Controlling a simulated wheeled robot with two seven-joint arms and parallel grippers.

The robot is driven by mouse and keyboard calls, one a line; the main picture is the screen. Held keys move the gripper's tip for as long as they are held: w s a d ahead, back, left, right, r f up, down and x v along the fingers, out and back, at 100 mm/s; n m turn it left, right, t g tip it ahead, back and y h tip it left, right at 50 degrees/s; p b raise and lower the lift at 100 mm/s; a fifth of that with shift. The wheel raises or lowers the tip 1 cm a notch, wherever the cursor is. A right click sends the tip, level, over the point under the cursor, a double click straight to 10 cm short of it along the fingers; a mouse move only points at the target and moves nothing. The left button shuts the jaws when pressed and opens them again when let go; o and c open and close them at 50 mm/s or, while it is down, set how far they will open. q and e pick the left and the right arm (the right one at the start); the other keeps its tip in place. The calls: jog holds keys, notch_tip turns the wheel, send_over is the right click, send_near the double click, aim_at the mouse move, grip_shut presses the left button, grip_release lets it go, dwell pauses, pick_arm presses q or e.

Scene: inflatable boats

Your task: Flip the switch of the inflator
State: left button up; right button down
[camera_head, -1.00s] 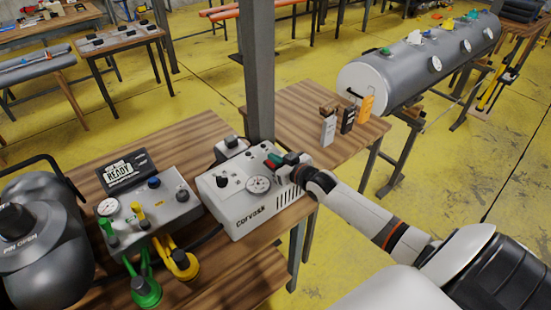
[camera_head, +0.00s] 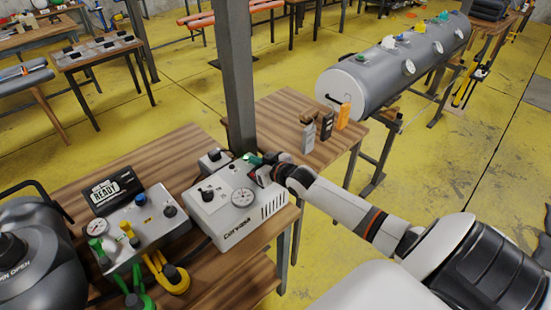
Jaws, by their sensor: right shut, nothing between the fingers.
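The inflator (camera_head: 238,212) is a white box marked "Corvass" with a round gauge and a black knob on its top. It stands on the wooden table. My right gripper (camera_head: 256,171) is shut and empty at the inflator's far right top corner. A green part (camera_head: 252,158) and a red part show beside its fingertips. The gripper covers that corner, so I cannot tell whether it touches the switch. My left gripper is not in view.
A grey control box (camera_head: 150,225) with green and yellow hoses stands left of the inflator. A grey post (camera_head: 236,80) rises just behind it. Small tagged items (camera_head: 326,126) lie on the table behind.

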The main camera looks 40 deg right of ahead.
jog(key=b+v, duration=0.1)
jog(key=v, duration=0.8)
jog(key=shift+s+r, duration=0.3)
jog(key=shift+r, duration=0.1)
jog(key=shift+f, duration=0.1)
